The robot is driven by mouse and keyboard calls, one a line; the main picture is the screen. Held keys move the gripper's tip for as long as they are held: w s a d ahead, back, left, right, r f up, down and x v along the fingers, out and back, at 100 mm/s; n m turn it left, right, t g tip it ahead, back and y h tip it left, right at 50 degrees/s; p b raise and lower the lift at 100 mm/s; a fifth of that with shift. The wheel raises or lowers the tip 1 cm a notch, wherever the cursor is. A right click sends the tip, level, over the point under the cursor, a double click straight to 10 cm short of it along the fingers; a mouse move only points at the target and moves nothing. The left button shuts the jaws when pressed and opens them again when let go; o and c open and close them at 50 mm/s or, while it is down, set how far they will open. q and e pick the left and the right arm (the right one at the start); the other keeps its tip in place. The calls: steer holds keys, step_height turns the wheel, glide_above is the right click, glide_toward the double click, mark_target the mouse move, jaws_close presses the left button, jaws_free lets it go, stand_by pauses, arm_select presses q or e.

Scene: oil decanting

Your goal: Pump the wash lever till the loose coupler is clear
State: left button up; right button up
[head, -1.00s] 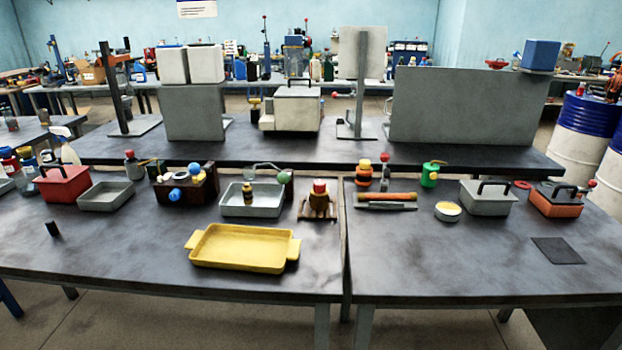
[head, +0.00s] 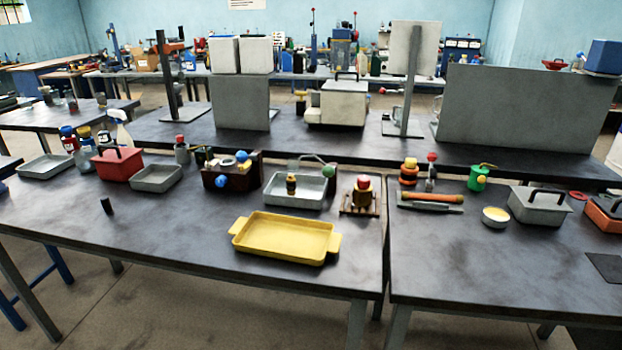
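A grey wash tray (head: 276,201) stands near the back of the left table. A small dark and amber coupler-like piece (head: 291,184) stands upright in it. A thin lever with a green ball end (head: 328,171) is at the tray's back right. Whether the piece is dirty or clear is too small to tell. A second, amber piece with a red top (head: 362,192) sits on a small wooden rack (head: 357,210) to the right of the tray. Neither of my grippers is in view.
A yellow tray (head: 285,238) lies empty at the front. A brown block with blue knobs (head: 230,172) stands left of the wash tray. A red toolbox (head: 119,164) and a small black cylinder (head: 107,206) are farther left. The left table's front is mostly clear.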

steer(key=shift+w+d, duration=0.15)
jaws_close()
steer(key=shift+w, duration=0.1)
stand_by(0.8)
